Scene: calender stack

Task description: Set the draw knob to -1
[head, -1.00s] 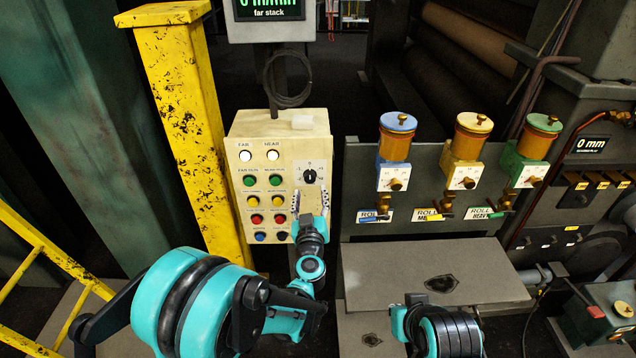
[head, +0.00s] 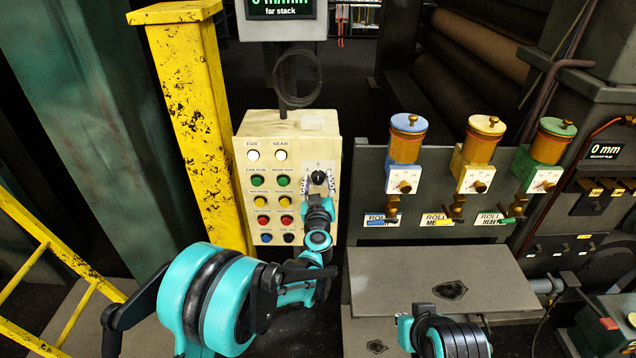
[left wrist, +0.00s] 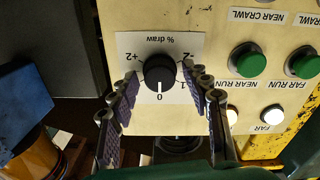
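The draw knob (head: 318,178) is a round black knob on the right side of the cream control box. In the left wrist view, which is turned upside down, the knob (left wrist: 160,72) sits on a white "% draw" dial plate (left wrist: 133,42). Its white pointer line is at 0; the 1 mark and -2 lie to the right in that view, +2 to the left. My left gripper (left wrist: 161,86) is open, its fingers spread on either side of the knob, with gaps visible. In the head view the left gripper (head: 318,188) is right at the knob.
The cream control box (head: 245,140) carries rows of coloured buttons left of the knob. A yellow post (head: 190,110) stands left of it. Lubricator cups with valves (head: 405,150) line a grey panel at right. Part of my right arm shows at the bottom.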

